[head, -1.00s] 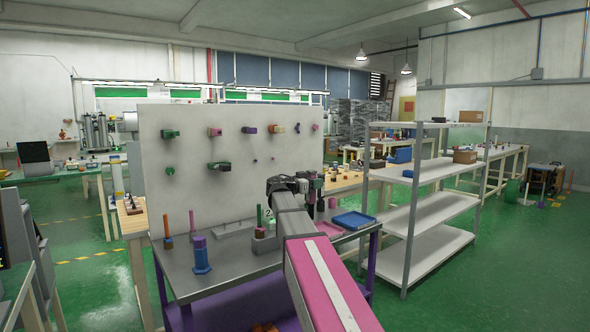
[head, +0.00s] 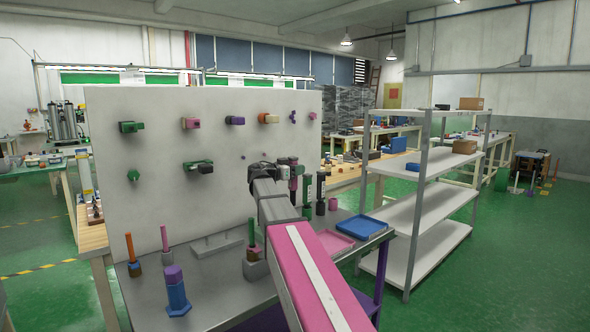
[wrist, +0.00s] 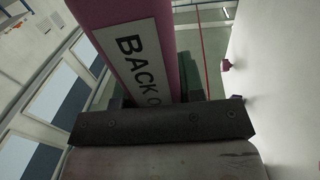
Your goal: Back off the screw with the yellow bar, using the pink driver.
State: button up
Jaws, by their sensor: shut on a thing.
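My gripper (head: 284,167) is shut on the pink driver (head: 293,180), in front of the right part of the white panel. In the wrist view the pink driver (wrist: 148,50) fills the upper middle, with a white label reading "BACK O", the rest hidden behind the dark jaw of my gripper (wrist: 160,118). The panel's upper row carries blocks or bars in green, pink, purple and tan-orange. The tan-orange one (head: 268,118) is the nearest to yellow; I cannot make out a clearly yellow bar. The driver's tip is not clear, and I see no contact with a screw.
The white panel (head: 110,215) stands along a grey bench. A green-and-black driver (head: 307,198) and a black one (head: 320,195) stand close to my gripper. A pink tray (head: 331,243), a blue tray (head: 362,227) and posts with coloured rods stand on the bench. Shelving (head: 430,215) is at right.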

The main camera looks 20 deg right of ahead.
aim_at(297, 181)
jog(key=shift+f, duration=0.1)
dwell(0.3)
jog(key=shift+f, duration=2.25)
jog(key=shift+s+f, duration=0.1)
jog(key=shift+f, duration=0.2)
dwell(1.2)
jog(key=shift+r, duration=0.1)
dwell(1.3)
jog(key=shift+r, duration=2.45)
